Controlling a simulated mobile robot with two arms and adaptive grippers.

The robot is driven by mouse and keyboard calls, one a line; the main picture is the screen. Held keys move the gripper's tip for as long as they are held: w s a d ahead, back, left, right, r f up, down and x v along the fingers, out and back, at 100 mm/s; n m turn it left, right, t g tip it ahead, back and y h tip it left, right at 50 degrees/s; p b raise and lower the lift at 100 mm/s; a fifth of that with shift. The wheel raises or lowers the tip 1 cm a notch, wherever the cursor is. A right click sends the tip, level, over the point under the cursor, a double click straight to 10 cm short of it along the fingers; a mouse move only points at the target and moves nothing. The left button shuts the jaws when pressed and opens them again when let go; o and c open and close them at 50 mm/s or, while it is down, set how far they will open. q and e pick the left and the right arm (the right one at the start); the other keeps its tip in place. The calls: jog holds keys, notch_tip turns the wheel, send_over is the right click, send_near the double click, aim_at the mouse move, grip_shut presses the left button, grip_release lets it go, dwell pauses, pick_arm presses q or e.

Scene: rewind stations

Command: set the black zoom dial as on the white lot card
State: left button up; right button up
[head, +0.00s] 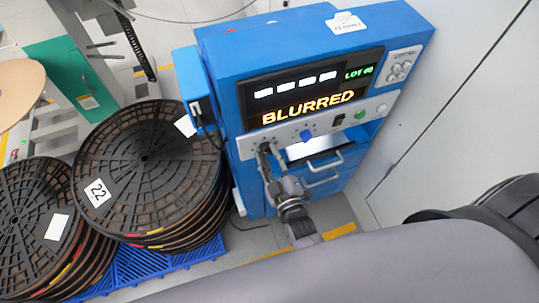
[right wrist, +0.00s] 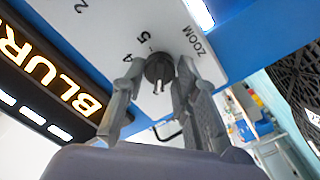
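The black zoom dial (right wrist: 159,68) sits on a white panel with the printed word ZOOM and the numbers 2, 4 and 5 around it. Its exact setting is hard to read. My right gripper (right wrist: 160,72) is open with one finger on each side of the dial, small gaps seeming to show. In the head view, my right gripper (head: 266,152) covers most of the dial at the panel's left end. A small white card (head: 345,22), likely the lot card, stands on top of the blue machine (head: 225,60); its print is too small to read. My left gripper is out of view.
The machine's display (head: 308,106) reads BLURRED. A blue knob (head: 306,135), a black switch (head: 338,119) and a green button (head: 359,115) lie along the panel. Stacked reels (head: 150,170) stand at left on a blue pallet (head: 150,262). A pale wall (head: 450,100) is at right.

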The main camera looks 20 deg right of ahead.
jog(key=o, duration=0.5)
jog(key=shift+c, duration=0.2)
jog(key=s, duration=1.2)
jog(key=shift+d, duration=0.2)
